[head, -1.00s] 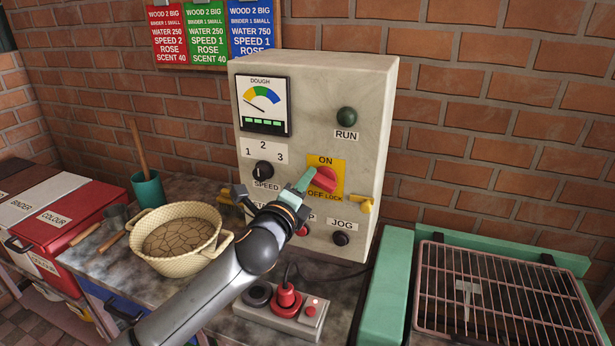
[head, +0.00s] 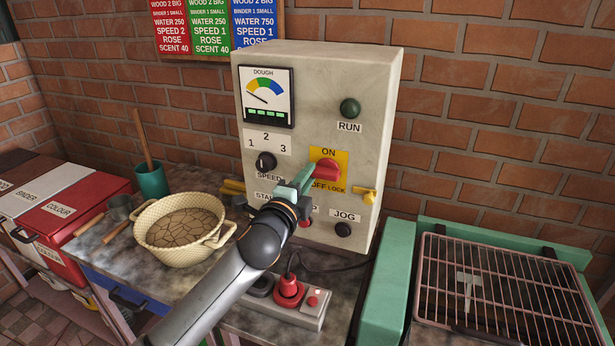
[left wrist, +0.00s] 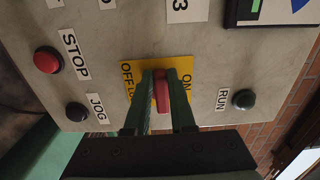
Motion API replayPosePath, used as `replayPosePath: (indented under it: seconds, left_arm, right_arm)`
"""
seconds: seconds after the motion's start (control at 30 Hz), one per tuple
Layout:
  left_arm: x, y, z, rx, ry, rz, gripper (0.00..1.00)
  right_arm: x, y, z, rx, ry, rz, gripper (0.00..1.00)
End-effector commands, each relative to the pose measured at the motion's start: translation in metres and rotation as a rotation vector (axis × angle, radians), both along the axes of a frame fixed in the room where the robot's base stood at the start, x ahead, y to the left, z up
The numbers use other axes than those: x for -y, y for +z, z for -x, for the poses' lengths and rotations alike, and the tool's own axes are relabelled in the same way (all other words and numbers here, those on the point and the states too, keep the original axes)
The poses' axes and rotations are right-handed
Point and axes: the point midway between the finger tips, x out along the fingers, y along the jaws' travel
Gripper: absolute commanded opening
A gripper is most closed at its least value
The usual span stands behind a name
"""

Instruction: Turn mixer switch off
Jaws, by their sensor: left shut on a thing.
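The mixer switch (head: 325,172) is a red rotary handle on a yellow plate marked ON above and OFF LOCK below, on the front of the grey control box (head: 360,85). My left gripper (head: 308,170) is at the handle, coming from the lower left. In the left wrist view the red handle (left wrist: 161,93) sits between the two green fingers of the left gripper (left wrist: 160,74), which are shut on it. The handle appears to lie across the ON–OFF line, but its exact setting is partly hidden by the fingers. My right gripper is not in view.
A green RUN lamp (head: 350,108), a SPEED knob (head: 265,161) and a black JOG button (head: 343,229) surround the switch. A yellow peg (head: 366,195) sticks out at its right. A basket (head: 150,242), a red-plug socket block (head: 310,312) and a grill (head: 500,285) stand nearby.

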Motion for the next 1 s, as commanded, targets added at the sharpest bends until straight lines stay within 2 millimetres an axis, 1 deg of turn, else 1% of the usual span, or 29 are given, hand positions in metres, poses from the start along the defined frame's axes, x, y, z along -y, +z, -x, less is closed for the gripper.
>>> replayPosePath:
  seconds: [0.2, 0.23, 0.4, 0.5, 0.8, 0.87, 1.0]
  left_arm:
    - [0.000, 0.000, 0.000, -0.001, -0.001, 0.004, 0.00]
    - [0.000, 0.000, 0.000, -0.001, -0.001, 0.004, 0.25]
    - [0.000, 0.000, 0.000, -0.001, -0.001, 0.003, 0.44]
    - [0.000, 0.000, 0.000, -0.001, -0.001, 0.002, 0.53]
    - [-0.001, -0.001, 0.002, 0.000, 0.000, 0.000, 0.53]
    - [-0.002, -0.001, 0.006, 0.000, -0.001, 0.000, 0.53]
    - [-0.007, -0.001, 0.021, 0.000, -0.002, 0.000, 0.53]
  right_arm:
    - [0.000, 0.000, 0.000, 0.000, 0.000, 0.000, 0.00]
    - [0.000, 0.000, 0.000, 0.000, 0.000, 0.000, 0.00]
    - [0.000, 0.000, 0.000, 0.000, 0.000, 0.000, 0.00]
    - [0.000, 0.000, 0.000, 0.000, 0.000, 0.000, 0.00]
    - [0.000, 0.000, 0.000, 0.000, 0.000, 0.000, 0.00]
    - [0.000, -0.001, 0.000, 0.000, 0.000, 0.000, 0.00]
    - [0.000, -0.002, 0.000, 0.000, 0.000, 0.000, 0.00]
